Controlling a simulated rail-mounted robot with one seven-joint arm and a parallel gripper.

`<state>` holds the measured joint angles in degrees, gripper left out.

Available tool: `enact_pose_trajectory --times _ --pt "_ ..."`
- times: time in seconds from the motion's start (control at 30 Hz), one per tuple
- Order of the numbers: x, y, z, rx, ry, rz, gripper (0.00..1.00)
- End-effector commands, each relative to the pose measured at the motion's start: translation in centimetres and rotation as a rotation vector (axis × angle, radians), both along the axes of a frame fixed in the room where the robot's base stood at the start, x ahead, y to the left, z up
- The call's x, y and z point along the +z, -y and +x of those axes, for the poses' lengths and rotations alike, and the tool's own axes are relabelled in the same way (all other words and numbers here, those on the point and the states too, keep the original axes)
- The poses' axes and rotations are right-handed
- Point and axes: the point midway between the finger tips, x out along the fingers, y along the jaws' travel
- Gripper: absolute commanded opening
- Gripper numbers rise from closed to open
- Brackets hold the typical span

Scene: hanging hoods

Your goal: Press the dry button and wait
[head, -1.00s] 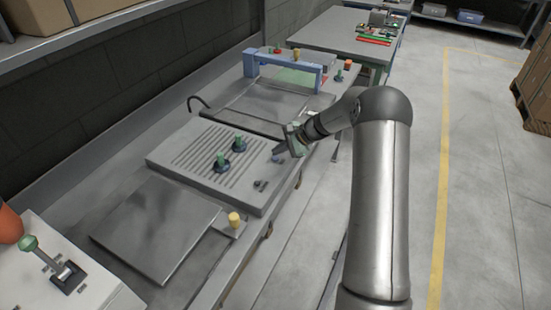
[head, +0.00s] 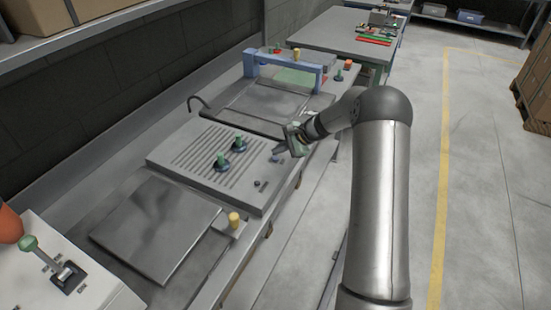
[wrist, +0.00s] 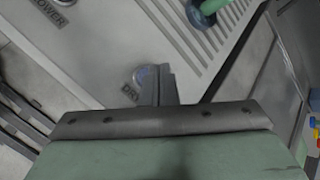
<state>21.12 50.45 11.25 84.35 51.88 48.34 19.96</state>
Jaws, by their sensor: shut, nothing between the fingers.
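The dry button (wrist: 143,75) is a round blue-grey button beside the letters "DRY" in the wrist view; my fingers hide part of it and the label. In the head view the button (head: 277,158) shows as a small dot near the right edge of the grey slotted panel (head: 192,179). My gripper (head: 280,150) is shut and empty, its fingertips just by the button. The closed fingers (wrist: 158,84) overlap the button's right side in the wrist view. I cannot tell whether they touch it or whether it is pressed in.
Two green-topped knobs (head: 222,160) stand on the slotted panel. Another round button (wrist: 62,2) sits by a "LOWER" label. A flat metal plate (head: 155,225) and a yellow knob (head: 234,219) lie nearer. A blue frame (head: 284,65) stands beyond.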

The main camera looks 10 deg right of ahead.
Motion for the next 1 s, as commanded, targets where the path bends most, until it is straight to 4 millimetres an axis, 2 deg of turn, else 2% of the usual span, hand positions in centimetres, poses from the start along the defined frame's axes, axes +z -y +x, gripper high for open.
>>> enact_pose_trajectory --times 0.3,1.0 --pt "-0.9 0.0 0.0 0.0 0.0 0.0 0.0" --pt "-1.2 0.0 0.0 0.0 0.0 0.0 0.0"
